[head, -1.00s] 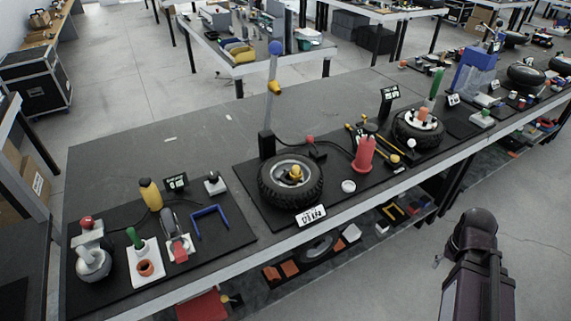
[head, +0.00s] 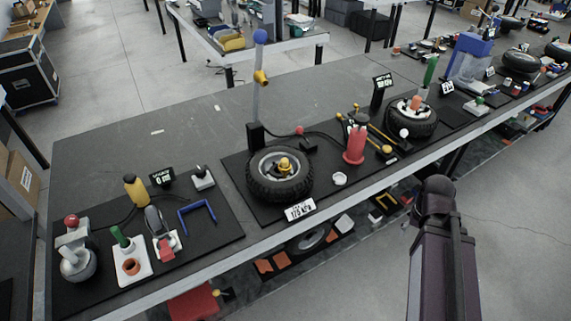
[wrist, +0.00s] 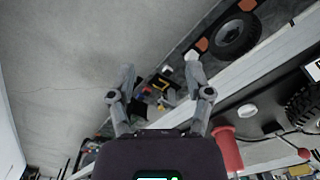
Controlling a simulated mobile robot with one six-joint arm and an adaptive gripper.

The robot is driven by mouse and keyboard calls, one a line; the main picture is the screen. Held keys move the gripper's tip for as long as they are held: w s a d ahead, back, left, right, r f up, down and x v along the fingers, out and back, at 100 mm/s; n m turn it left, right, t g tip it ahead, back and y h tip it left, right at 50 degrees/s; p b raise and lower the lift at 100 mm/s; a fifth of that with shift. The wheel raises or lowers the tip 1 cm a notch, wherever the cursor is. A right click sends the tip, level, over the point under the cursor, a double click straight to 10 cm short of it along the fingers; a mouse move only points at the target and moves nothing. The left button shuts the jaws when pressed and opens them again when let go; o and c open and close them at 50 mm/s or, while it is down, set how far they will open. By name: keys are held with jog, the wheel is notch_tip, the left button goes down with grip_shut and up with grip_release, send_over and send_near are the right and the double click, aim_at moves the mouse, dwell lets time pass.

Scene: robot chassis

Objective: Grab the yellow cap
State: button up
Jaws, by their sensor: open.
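A small yellow cap-like piece (head: 285,164) sits at the hub of the black tire (head: 280,188) lying flat on the dark mat in the head view. Another small yellow piece (head: 261,77) is on the upright grey pump tube behind the tire. I cannot tell for certain which of them is the cap. My gripper (wrist: 160,69) is open and empty in the wrist view, its fingers spread above the floor and lower shelf. The yellow pieces do not show in the wrist view. In the head view only my arm shows, right of the bench and well apart from the tire.
A red cylinder (head: 354,145) and a small white dish (head: 340,179) stand right of the tire. The red cylinder also shows in the wrist view (wrist: 228,148).

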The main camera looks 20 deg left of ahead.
jog(key=w+a+n+t+h+b, duration=0.25)
jog(key=w+a+n, duration=0.25)
jog(key=a+n, duration=0.45)
jog(key=w+a+n+t+h+b, duration=0.1)
jog(key=w+a+n+t+h, duration=0.15)
jog(key=w+a+n, duration=0.65)
jog(key=s+a+r+n+t+b, duration=0.1)
jog(key=a+n, duration=0.3)
jog(key=a, duration=0.6)
jog(key=s+a+r+n+t+b, duration=0.1)
jog(key=s+a+n+t, duration=0.3)
jog(key=a, duration=0.6)
jog(key=s+a+r+n+t+b, duration=0.1)
jog(key=s+a+r+n+t, duration=0.1)
jog(key=a, duration=0.9)
jog(key=shift+s+r+n+h, duration=0.45)
jog(key=shift+s+n, duration=0.3)
jog(key=shift+n, duration=0.5)
jog(key=shift+w+d, duration=0.1)
jog(key=b, duration=0.3)
send_near(284, 159)
jog(key=x, duration=0.3)
jog(key=shift+w+d+f, duration=0.15)
jog(key=shift+d+f, duration=0.1)
jog(key=shift+w+d+f, duration=0.2)
jog(key=shift+w+d, duration=0.05)
jog(key=shift+w, duration=0.3)
